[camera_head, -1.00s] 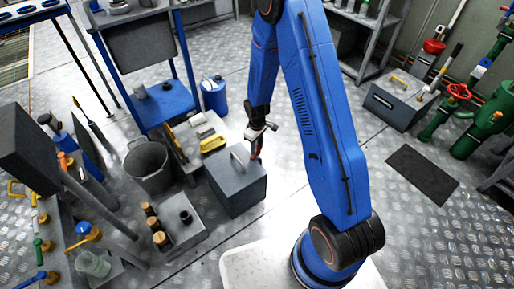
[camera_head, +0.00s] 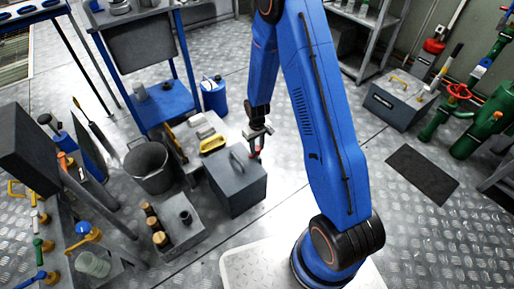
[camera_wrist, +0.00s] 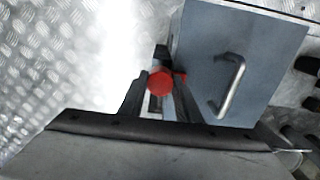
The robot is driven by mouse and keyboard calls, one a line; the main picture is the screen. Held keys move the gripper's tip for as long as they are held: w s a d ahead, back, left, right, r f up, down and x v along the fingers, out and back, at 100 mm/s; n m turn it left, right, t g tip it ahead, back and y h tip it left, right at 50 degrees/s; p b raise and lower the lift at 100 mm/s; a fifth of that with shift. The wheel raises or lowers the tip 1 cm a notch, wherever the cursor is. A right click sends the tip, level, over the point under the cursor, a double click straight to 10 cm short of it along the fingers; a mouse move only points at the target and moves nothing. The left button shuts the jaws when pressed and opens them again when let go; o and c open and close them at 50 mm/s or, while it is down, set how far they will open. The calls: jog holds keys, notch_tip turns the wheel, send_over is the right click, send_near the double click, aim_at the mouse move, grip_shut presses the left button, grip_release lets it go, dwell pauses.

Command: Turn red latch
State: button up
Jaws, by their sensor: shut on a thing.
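The red latch (camera_wrist: 160,82) shows in the wrist view as a round red knob with a small red part to its right, at the edge of a grey box (camera_wrist: 200,50). My gripper (camera_wrist: 160,100) is shut on the latch, with its dark fingers on either side of it. In the head view my gripper (camera_head: 256,145) is at the back right edge of the grey box (camera_head: 240,195), and a small bit of red latch (camera_head: 254,156) shows below it. The rest of the latch is hidden by the fingers.
A metal handle (camera_wrist: 230,85) stands on the box top close to my gripper. A grey bucket (camera_head: 150,180) and a low bench with a yellow item (camera_head: 213,144) are to the left.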

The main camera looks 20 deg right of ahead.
jog(key=o, duration=1.1)
jog(key=shift+c, duration=0.2)
notch_tip(320, 180, up, 17)
jog(key=shift+r, duration=0.2)
